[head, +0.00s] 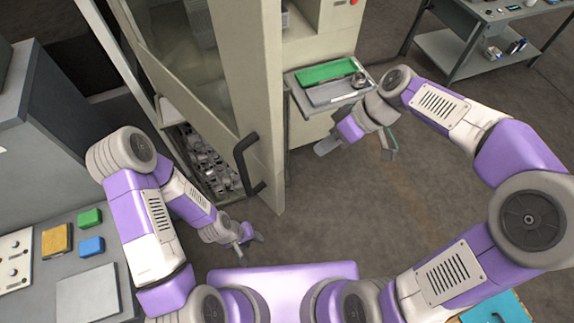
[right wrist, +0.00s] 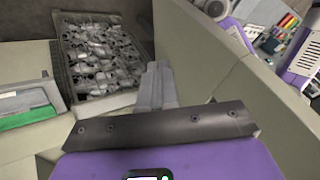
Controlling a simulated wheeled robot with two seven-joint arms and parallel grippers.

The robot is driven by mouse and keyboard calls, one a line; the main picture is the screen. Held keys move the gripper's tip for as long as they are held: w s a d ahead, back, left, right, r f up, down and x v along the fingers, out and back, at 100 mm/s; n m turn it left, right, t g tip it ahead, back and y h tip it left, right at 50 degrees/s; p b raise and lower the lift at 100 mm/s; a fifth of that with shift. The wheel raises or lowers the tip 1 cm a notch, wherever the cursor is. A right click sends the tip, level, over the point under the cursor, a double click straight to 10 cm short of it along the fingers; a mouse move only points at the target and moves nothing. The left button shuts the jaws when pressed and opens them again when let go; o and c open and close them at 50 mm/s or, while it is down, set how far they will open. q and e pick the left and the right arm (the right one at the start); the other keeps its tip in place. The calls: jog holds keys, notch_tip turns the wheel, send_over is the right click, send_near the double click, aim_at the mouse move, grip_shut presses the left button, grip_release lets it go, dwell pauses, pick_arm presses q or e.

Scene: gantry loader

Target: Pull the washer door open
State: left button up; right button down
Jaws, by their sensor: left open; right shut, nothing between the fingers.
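The beige washer door (head: 262,75), with a window, stands partly open in the head view. Its black bar handle (head: 245,162) is on its outer face near the lower edge. My left gripper (head: 248,243) is open and empty, low in front of the door and below the handle. My right gripper (head: 326,147) is shut and empty, to the right of the door edge and apart from it. In the right wrist view its closed fingers (right wrist: 157,85) point toward the gap beside a beige panel, likely the door (right wrist: 245,85). The handle is not visible there.
A basket of metal parts (head: 208,160) shows inside the opening, also in the right wrist view (right wrist: 65,60). A small shelf with a green tray (head: 326,72) stands just behind my right gripper. A bench with colored blocks (head: 90,218) is at left. Floor right of the door is clear.

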jog(key=s+a+f, duration=0.2)
jog(key=a+f, duration=0.4)
jog(key=a, duration=0.3)
jog(key=shift+s+f, duration=0.4)
